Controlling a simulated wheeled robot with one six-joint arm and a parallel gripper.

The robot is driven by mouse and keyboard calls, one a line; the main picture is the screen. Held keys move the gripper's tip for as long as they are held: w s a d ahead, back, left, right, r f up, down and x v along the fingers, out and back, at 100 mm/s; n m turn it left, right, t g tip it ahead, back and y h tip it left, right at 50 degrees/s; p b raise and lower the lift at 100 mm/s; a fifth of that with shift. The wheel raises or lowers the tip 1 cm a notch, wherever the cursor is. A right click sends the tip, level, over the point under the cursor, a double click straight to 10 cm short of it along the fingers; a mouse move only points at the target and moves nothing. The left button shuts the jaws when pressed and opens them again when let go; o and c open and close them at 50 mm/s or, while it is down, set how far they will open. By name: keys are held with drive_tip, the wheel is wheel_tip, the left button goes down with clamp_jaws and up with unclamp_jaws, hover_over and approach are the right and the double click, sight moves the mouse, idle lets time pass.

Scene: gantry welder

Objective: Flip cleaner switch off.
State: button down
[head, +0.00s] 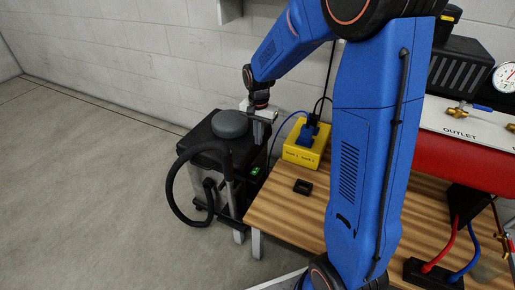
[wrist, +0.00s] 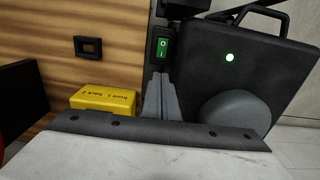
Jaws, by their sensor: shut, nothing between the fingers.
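The cleaner (head: 206,148) is a black box with a grey dome on top and a black hose, standing beside the wooden bench. Its green rocker switch (head: 255,171) shows on the side facing the bench. My gripper (head: 262,122) is over the cleaner's bench-side edge. In the wrist view my gripper (wrist: 158,78) has its fingers together and empty, just below the switch in the picture; contact cannot be told.
A yellow box (head: 302,153) with blue plugs and a small black frame (head: 303,187) sit on the bench (head: 285,205). A red tank (head: 470,152) and gauge (head: 507,77) are at right. The wall is close behind; the floor at left is clear.

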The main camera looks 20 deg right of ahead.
drive_tip(key=shift+w+d+r, duration=0.1)
drive_tip(key=shift+r, duration=0.7)
